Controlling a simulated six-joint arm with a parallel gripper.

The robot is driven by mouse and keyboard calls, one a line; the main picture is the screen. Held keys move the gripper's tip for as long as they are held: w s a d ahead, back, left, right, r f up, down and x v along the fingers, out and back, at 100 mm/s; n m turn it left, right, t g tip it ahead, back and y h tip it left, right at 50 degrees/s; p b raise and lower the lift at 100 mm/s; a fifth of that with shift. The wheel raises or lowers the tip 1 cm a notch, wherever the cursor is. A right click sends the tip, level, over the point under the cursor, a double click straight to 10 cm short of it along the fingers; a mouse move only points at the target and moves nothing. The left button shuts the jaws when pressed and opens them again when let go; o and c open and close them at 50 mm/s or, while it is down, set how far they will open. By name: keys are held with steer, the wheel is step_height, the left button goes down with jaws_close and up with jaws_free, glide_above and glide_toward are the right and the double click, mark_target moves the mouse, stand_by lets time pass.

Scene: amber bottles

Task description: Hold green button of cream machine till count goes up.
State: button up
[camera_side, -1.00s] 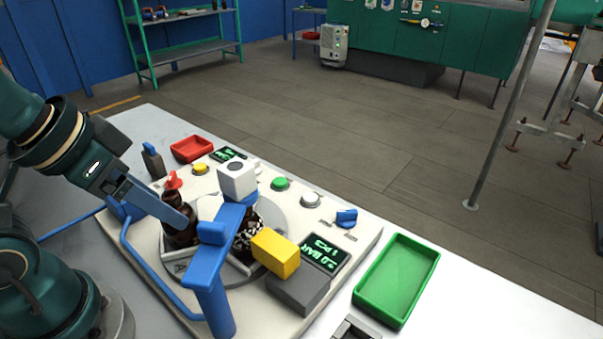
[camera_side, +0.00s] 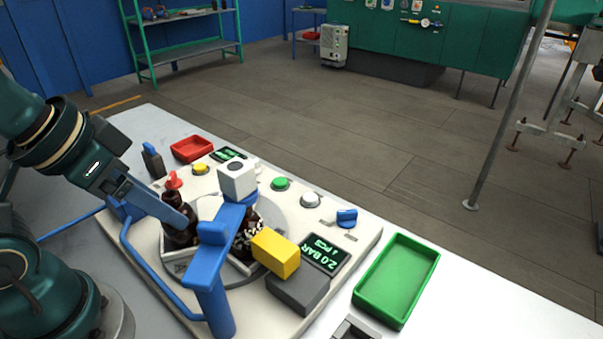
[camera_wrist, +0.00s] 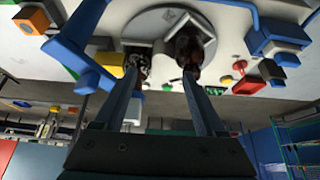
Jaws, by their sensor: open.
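The cream machine (camera_side: 352,246) fills the middle of the table in the side view. Its round green button (camera_side: 280,184) sits on the far edge, between a yellow button and a white button, and nothing covers it. A small display (camera_side: 324,254) on its right side shows green figures, with a 2.0 BAR reading and a small count line. My gripper (camera_side: 187,222) is at the machine's left, well apart from the green button. The wrist view shows both fingers (camera_wrist: 162,72) spread, with the bottle (camera_wrist: 187,47) near the right one.
A blue post and arm (camera_side: 214,275) with a white block (camera_side: 238,179) stand over the turntable. A yellow block (camera_side: 275,252) juts beside a second dark bottle. A red tray (camera_side: 191,149) lies behind, a green tray (camera_side: 396,282) at right. A blue rail (camera_side: 142,262) runs along the left.

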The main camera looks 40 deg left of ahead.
jaws_close()
stand_by(1.9)
